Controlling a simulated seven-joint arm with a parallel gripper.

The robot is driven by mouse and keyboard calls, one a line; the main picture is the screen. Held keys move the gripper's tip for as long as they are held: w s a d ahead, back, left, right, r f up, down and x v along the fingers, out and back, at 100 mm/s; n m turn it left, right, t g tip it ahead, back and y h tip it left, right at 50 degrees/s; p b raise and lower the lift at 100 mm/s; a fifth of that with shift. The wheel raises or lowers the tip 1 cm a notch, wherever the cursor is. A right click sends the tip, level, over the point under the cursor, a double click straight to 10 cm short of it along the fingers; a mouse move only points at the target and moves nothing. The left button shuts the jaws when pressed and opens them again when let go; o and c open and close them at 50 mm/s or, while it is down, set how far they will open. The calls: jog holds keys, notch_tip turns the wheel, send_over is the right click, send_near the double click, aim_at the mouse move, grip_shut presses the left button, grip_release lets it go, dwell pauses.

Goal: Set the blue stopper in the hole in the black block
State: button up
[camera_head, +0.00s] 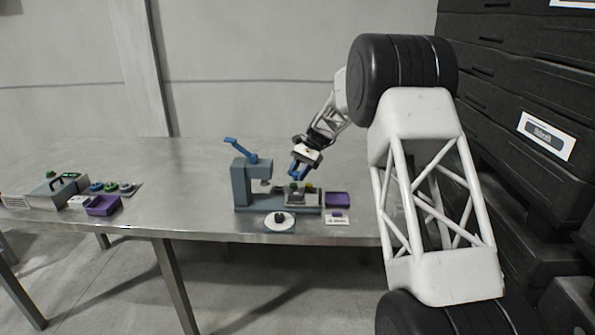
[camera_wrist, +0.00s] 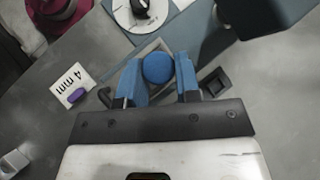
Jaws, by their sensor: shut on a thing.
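My gripper (camera_wrist: 159,78) has blue fingers and is shut on the round blue stopper (camera_wrist: 157,68), whose top shows between them in the wrist view. In the head view my gripper (camera_head: 298,173) is above the right part of the grey-blue press base, and the stopper cannot be made out there. In the wrist view a small black block (camera_wrist: 214,82) with a square recess is just right of the fingers. Another black piece (camera_wrist: 140,9) stands on a white disc, apart from the stopper. I cannot tell which one has the hole. What lies under the stopper is hidden.
The press (camera_head: 241,184) with its blue lever stands left of my gripper. The white disc (camera_head: 268,224) is in front of it. The table behind is clear.

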jog(key=shift+f, duration=1.65)
